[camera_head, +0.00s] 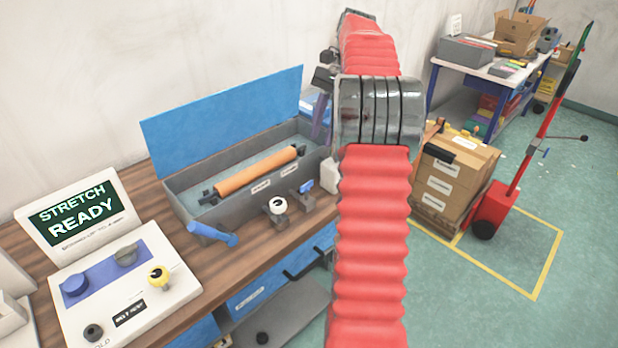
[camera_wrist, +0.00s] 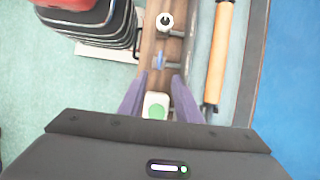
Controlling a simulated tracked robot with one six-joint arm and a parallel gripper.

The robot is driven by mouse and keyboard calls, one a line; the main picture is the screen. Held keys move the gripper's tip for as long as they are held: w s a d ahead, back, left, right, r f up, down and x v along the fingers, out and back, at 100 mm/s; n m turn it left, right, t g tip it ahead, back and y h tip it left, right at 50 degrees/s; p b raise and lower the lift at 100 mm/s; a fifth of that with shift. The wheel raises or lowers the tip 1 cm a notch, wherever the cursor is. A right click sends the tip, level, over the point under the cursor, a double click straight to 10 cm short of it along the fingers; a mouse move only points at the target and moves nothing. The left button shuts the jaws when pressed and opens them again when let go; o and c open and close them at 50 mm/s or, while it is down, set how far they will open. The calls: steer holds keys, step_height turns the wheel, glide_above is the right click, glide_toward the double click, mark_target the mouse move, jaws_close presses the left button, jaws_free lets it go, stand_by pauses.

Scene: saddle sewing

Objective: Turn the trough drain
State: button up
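The grey trough (camera_head: 190,200) stands on the wooden bench with its blue lid (camera_head: 225,115) raised and an orange roller (camera_head: 258,170) inside. Along its front are a long blue handle (camera_head: 213,234), a white round knob (camera_head: 277,205) and a small blue lever (camera_head: 306,187). The labels are too small to read, so I cannot tell which is the drain. In the wrist view, my gripper (camera_wrist: 158,86) is open, its purple fingers apart above the bench edge. The small blue lever (camera_wrist: 160,61) lies just past the fingertips. A white block with a green top (camera_wrist: 155,105) shows between the fingers.
A white control panel (camera_head: 125,280) with a "STRETCH READY" screen (camera_head: 82,213) stands at left. Stacked boxes (camera_head: 455,175) and a red hand truck (camera_head: 495,210) stand on the floor at right. My red arm hides part of the bench's right end.

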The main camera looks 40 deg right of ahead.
mark_target(307, 183)
steer(key=shift+f, duration=0.15)
steer(key=x, duration=1.3)
steer(key=shift+a+f, duration=0.1)
steer(key=shift+f, duration=0.15)
steer(key=shift+c, duration=0.3)
jaws_close()
